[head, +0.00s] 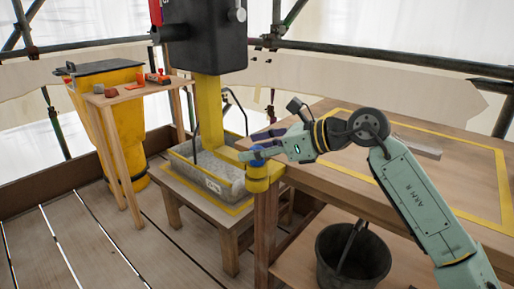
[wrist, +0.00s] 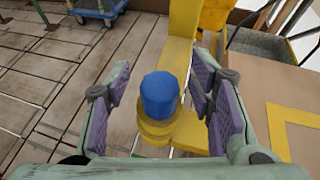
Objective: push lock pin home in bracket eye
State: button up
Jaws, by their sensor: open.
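The lock pin shows as a blue head (wrist: 160,94) in the middle of the wrist view, standing above the yellow bracket eye (wrist: 156,132). In the head view the blue pin (head: 257,160) is partly hidden by my gripper, over the round yellow eye (head: 258,180) beside the table corner. How deep the pin sits is hidden. My gripper (head: 254,147) is open, its purple-padded fingers (wrist: 160,82) on either side of the blue head with gaps showing on both sides in the wrist view.
A yellow post (head: 208,105) under a black box (head: 205,38) rises beside the eye. A grey tray (head: 215,180) stands on a low stool behind it. The wooden table (head: 345,165) lies right, with a black bucket (head: 350,262) below.

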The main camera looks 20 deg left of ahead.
jog(key=shift+d, duration=0.1)
jog(key=v, duration=1.2)
jog(key=shift+r, duration=0.1)
